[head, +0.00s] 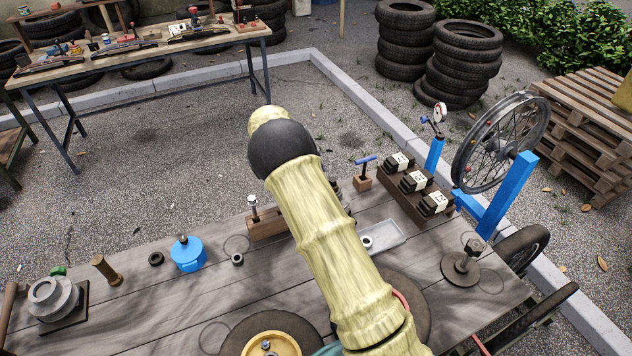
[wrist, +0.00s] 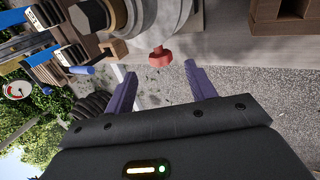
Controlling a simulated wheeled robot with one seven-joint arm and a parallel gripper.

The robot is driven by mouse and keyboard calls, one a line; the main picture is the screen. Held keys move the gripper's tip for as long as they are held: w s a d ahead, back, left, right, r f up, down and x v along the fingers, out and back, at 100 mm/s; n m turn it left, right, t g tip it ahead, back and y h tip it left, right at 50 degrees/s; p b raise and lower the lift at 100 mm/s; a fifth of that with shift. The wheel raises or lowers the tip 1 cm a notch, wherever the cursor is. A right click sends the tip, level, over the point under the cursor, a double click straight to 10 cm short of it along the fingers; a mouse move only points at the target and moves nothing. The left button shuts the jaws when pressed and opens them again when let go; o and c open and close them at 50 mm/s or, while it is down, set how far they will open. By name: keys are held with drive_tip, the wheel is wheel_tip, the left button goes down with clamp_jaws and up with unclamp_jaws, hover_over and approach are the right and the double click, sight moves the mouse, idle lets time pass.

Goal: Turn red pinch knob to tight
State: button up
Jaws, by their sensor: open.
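The red pinch knob (wrist: 160,57) shows in the wrist view, just beyond my fingertips and roughly midway between them. It has a lobed head and sits beside a large metal cylindrical part (wrist: 165,15). My gripper (wrist: 160,69) has two purple fingers spread wide, with nothing between them. The knob looks apart from both fingers. In the head view my pale yellow arm crosses the middle of the bench and hides both the knob and my gripper. I cannot read any tight mark.
The wooden bench (head: 165,315) holds a blue pot (head: 187,254), a grey tray (head: 385,240), a rack of labelled black blocks (head: 415,186) and a blue wheel stand (head: 513,190). Gravel is clear beyond the bench.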

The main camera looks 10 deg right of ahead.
drive_tip(key=v, duration=1.1)
drive_tip(key=s+d+r+m+y+p, duration=0.1)
drive_tip(key=s+d, duration=0.4)
drive_tip(key=s, duration=1.1)
drive_tip(key=s+d+r+m+t+y+p, duration=0.1)
drive_tip(key=s+d+r+y+p, duration=0.3)
drive_tip(key=s, duration=1.1)
drive_tip(key=shift+s+d+r+m+p, duration=0.4)
drive_tip(key=shift+r+m+p, duration=0.1)
drive_tip(key=shift+r+p, duration=0.3)
